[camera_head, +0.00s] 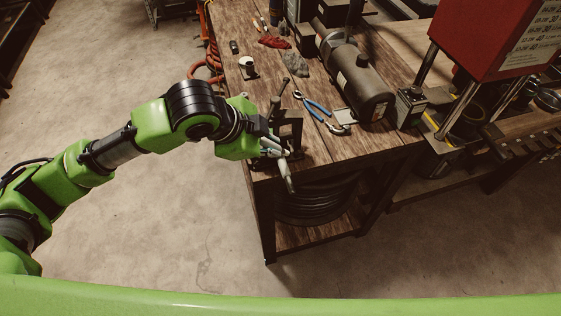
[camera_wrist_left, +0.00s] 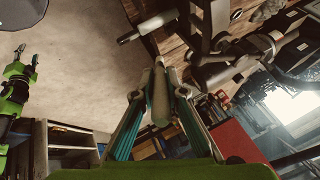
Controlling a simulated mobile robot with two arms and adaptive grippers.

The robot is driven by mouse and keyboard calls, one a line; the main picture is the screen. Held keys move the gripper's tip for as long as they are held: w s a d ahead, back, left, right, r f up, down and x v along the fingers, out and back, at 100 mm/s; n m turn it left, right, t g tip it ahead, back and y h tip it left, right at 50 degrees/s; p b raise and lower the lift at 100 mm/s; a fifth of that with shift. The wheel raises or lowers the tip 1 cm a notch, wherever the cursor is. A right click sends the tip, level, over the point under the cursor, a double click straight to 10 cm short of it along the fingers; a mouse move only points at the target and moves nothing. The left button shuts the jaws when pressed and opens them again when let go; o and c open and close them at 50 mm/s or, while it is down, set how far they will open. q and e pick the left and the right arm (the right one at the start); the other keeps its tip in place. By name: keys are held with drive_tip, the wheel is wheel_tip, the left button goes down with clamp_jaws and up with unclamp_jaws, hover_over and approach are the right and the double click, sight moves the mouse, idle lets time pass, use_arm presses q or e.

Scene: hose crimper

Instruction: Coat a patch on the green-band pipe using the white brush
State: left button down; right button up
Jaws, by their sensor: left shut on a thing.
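My left gripper (camera_head: 280,152) is at the front left corner of the workbench, beside the dark vise (camera_head: 291,130). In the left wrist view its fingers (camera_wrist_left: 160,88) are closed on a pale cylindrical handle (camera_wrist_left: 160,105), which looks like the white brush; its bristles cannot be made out. A grey pipe (camera_wrist_left: 148,25) with a narrow end juts over the floor there, apart from the fingers. A grey tapered end (camera_head: 289,180) shows below the gripper in the head view. No green band is visible. A small green arm's gripper (camera_wrist_left: 20,52), probably my right, shows at the left wrist view's edge.
A red press (camera_head: 492,38) stands at right. A coiled hose (camera_head: 315,200) lies below. The floor in front is clear.

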use_arm(q)
drive_tip(key=shift+w+d, duration=0.1)
drive_tip(key=shift+w+d+f+g+y, duration=0.1)
drive_tip(key=shift+w+d+g+y, duration=0.25)
drive_tip(key=shift+w+g+y, duration=0.05)
drive_tip(key=shift+w+d+f+g+y, duration=0.35)
drive_tip(key=shift+w+d+g+y, duration=0.15)
drive_tip(key=shift+w+y, duration=0.1)
drive_tip(key=shift+s, duration=0.1)
drive_tip(key=shift+s+a, duration=0.1)
